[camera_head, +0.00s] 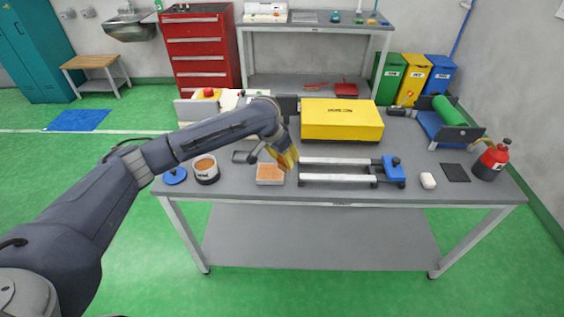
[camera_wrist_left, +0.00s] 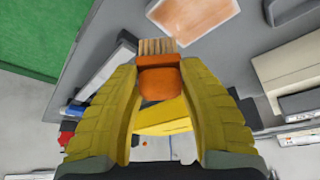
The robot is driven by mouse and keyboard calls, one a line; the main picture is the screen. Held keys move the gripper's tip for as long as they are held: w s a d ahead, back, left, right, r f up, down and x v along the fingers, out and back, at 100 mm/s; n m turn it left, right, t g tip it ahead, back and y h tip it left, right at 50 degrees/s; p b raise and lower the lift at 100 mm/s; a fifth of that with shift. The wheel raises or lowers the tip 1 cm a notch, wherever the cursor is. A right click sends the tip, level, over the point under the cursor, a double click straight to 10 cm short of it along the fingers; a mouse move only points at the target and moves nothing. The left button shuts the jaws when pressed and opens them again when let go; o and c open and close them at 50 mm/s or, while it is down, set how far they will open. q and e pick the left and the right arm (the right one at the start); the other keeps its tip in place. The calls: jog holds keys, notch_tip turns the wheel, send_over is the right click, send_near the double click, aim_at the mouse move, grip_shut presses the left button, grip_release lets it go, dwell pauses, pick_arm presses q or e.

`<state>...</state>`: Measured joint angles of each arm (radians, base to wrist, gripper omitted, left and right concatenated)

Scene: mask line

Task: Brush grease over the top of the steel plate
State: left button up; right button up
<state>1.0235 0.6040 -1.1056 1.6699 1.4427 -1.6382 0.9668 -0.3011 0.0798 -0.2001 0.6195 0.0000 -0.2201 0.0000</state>
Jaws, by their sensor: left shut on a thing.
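The steel plate (camera_head: 270,173) lies on the bench near its front edge. Its top looks streaky orange-brown with a pale border, and it also shows at the top of the left wrist view (camera_wrist_left: 196,12). My left gripper (camera_head: 289,160) is at the plate's upper right corner in the head view. Its yellow fingers are shut on a brush (camera_wrist_left: 160,80) with an orange body and tan bristles. The bristles point toward the plate; whether they touch it I cannot tell. An open tin of orange-brown grease (camera_head: 206,168) stands left of the plate. My right gripper is not in view.
A blue lid (camera_head: 174,177) lies left of the tin. A rail fixture with a blue end block (camera_head: 393,167) lies right of the plate, and a yellow box (camera_head: 341,120) stands behind. A red can (camera_head: 491,161) stands at the right.

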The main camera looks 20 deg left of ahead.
pick_arm(q)
jog(key=shift+r, duration=2.2)
